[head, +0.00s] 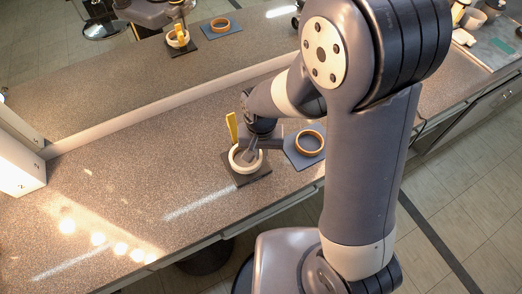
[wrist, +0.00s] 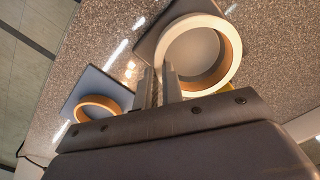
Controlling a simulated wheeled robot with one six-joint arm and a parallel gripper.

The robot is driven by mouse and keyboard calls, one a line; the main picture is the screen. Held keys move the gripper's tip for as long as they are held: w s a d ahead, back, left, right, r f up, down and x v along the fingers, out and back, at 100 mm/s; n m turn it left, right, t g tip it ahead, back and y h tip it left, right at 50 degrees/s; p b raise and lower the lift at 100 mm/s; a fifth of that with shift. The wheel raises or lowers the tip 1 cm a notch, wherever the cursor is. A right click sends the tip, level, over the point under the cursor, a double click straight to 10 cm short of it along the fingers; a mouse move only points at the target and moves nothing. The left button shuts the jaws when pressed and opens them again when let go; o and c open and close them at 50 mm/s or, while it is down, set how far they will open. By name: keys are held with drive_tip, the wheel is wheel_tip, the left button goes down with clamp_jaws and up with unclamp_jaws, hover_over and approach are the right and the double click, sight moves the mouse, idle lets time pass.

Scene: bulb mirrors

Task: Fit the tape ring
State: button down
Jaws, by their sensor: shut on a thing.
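A cream ring (head: 232,163) with a tan inner wall is at the dark square mat (head: 256,178); in the wrist view the ring (wrist: 233,72) is large at the top. My gripper (wrist: 160,85) is shut on the ring's near wall, and my arm comes down from the right. I cannot tell whether the ring rests on the mat or is just above it. An orange-tan ring (head: 309,152) lies flat on a blue square mat (head: 300,163) to the right; it also shows in the wrist view (wrist: 97,102).
A yellow upright piece (head: 232,126) stands beside the cream ring. A long mirror (head: 110,80) behind the speckled counter (head: 110,190) reflects both rings. The counter's left stretch is clear. My arm hides part of the right side.

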drive_tip(key=shift+f+b, duration=0.75)
drive_tip(key=shift+f, duration=0.15)
drive_tip(key=c, duration=1.5)
unclamp_jaws()
drive_tip(key=shift+o, duration=0.6)
drive_tip(key=o, duration=0.4)
drive_tip(key=shift+r, duration=0.1)
drive_tip(key=shift+r+p, duration=2.35)
drive_tip(key=shift+r, duration=0.6)
